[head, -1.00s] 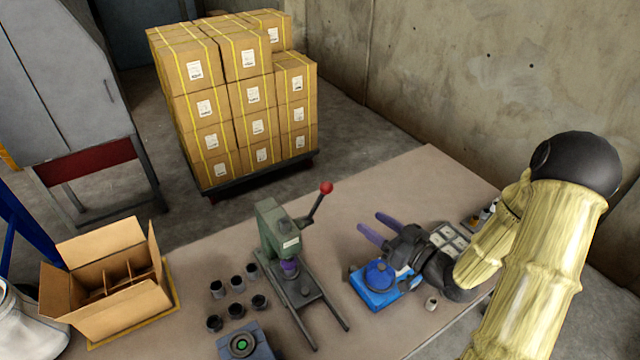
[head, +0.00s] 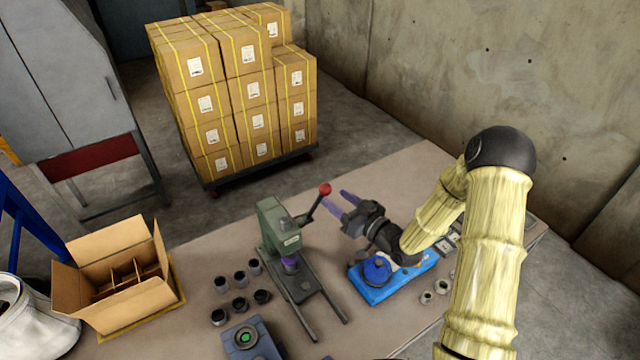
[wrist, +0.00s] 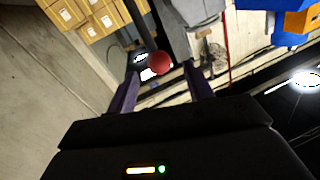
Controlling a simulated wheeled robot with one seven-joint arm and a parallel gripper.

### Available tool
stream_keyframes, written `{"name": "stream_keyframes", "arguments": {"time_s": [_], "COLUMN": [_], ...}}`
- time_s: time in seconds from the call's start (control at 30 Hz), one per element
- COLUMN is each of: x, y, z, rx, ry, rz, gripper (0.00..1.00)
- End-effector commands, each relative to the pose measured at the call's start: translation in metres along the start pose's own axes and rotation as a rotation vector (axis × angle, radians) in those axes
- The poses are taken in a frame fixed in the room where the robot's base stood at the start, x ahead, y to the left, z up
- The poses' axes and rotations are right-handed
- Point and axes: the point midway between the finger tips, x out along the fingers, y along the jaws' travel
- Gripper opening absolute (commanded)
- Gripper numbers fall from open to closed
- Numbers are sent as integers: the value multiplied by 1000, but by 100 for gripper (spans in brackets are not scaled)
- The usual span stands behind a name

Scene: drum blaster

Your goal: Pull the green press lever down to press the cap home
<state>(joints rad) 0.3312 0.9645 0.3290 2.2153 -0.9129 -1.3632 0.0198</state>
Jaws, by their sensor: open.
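The green press (head: 274,232) stands on the bench in the middle of the head view. Its lever (head: 313,205) rises up to the right and ends in a red ball knob (head: 324,189). My gripper (head: 340,204) is open with its purple fingers pointing at the knob from the right, a short way off. In the wrist view the red knob (wrist: 159,62) shows between and beyond the two open fingertips (wrist: 163,80). A purple part (head: 290,264) sits under the press head. The cap itself I cannot make out clearly.
A blue device (head: 390,284) stands below my arm. Several dark cups (head: 240,304) stand left of the press, near a grey box with a green button (head: 246,338). An open carton (head: 118,275) is at left. The bench behind my gripper is clear.

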Motion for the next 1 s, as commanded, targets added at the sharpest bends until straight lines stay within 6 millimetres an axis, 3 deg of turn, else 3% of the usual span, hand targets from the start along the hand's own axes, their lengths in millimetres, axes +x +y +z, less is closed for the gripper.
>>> {"name": "stream_keyframes", "arguments": {"time_s": [0.1,0.3,0.67,0.93,0.97,1.0], "x": [22,48,55,55,55,73], "y": [-1,1,2,2,2,-18], "z": [-4,-3,0,0,0,4], "rx": [1,1,1,1,1,4], "ry": [1,1,1,1,1,0], "rz": [-2,1,3,2,2,-8], "gripper": [52,52,52,3,0,0]}}
